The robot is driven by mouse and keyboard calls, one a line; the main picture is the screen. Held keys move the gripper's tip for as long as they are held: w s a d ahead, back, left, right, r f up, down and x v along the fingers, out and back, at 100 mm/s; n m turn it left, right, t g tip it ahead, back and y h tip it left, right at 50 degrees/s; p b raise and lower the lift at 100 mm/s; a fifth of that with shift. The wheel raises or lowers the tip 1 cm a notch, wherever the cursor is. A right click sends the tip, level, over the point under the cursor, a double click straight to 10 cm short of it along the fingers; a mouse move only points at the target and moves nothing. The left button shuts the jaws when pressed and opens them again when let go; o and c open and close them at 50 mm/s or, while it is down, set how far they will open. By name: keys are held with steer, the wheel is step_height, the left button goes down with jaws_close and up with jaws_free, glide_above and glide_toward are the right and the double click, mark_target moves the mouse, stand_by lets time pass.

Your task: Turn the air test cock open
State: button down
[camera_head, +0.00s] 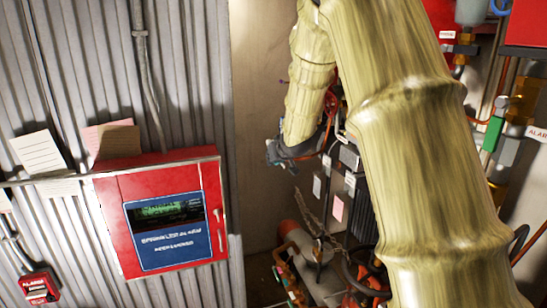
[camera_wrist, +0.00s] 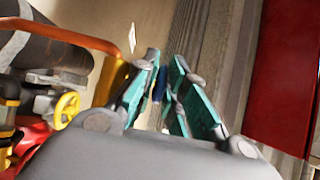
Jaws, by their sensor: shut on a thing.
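My gripper (camera_wrist: 164,75) shows its two teal-padded fingers close together in the wrist view. They are shut on a small dark blue piece (camera_wrist: 158,84), which looks like a lever handle. Most of this piece is hidden between the pads, so I cannot tell its angle or whether it is the air test cock's lever. In the head view my gripper (camera_head: 280,152) is partly visible below my arm, beside the crowded pipework. The cock itself cannot be made out there.
A red alarm box (camera_head: 170,212) hangs on the corrugated wall at left. A yellow handwheel (camera_wrist: 67,108) and an orange pipe (camera_wrist: 75,38) lie left of my fingers. A red panel (camera_wrist: 288,75) stands at right. Pipes and tags (camera_head: 338,208) crowd below my gripper.

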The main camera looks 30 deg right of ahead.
steer(key=shift+r+g, duration=0.15)
steer(key=shift+g, duration=0.15)
stand_by(0.5)
steer(key=c, duration=1.8)
jaws_free()
steer(key=shift+o, duration=0.2)
steer(key=shift+f+t, duration=0.25)
steer(key=shift+t, duration=0.25)
